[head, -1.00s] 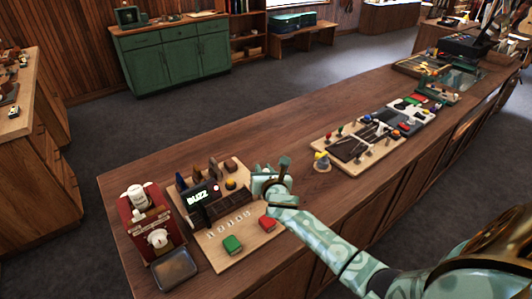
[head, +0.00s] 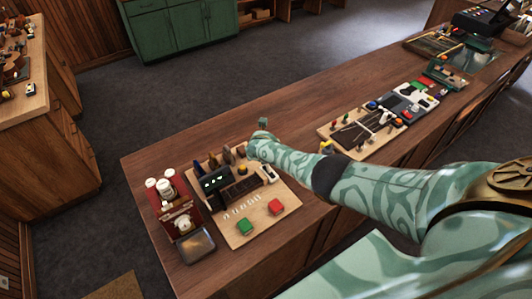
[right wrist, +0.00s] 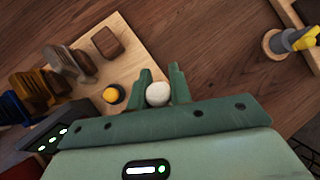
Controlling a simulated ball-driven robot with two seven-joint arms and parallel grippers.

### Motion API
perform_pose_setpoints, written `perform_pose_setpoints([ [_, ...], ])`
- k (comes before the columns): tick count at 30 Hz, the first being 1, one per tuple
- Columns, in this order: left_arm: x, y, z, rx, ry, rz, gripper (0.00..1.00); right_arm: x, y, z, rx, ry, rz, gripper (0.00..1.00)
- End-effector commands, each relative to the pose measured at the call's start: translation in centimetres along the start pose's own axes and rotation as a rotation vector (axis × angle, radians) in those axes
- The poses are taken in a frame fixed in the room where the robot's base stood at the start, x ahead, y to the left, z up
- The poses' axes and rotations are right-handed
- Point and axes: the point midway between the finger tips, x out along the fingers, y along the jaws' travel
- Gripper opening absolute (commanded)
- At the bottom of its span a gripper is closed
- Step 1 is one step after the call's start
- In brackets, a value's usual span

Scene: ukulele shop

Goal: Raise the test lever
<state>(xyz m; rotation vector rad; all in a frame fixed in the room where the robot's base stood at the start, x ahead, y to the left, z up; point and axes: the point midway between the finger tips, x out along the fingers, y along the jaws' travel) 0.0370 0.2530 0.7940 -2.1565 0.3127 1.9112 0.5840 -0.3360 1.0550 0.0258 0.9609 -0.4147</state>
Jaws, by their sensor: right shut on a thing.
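My right gripper (right wrist: 160,82) is shut on a round white knob (right wrist: 158,94), which sits between its two green fingers in the right wrist view. The knob looks like the test lever's end; the rest of the lever is hidden. In the head view the right gripper (head: 262,128) is over the far right corner of the wooden test board (head: 232,238). A white piece with a dark slot (head: 269,173) stands on the board just below it. A small display (head: 214,181) on the board shows green marks. My left gripper is not in view.
A red machine (head: 170,205) with a dark tray (head: 195,245) stands at left. The counter (head: 290,125) behind the gripper is clear.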

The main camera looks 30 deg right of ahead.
Motion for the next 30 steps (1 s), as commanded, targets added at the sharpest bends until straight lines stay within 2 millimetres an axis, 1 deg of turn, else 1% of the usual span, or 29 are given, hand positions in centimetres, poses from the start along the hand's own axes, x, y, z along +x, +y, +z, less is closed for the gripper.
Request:
perform_pose_setpoints([
  [6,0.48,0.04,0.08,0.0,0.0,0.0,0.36,0.33,0.14,0.15,-0.019,0.04,-0.014,0.0],
  [21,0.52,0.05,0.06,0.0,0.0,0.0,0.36,0.39,0.19,0.09,-0.025,0.055,-0.017,0.0],
  [22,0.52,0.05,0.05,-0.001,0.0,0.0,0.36,0.39,0.19,0.09,-0.025,0.055,-0.017,0.23],
  [23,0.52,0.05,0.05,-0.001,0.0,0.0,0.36,0.39,0.19,0.09,-0.025,0.055,-0.017,0.31],
  [24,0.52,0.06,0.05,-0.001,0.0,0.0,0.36,0.39,0.19,0.09,-0.024,0.055,-0.017,0.42],
  [30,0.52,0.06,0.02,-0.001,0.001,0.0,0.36,0.39,0.2,0.1,-0.024,0.054,-0.016,0.42],
])
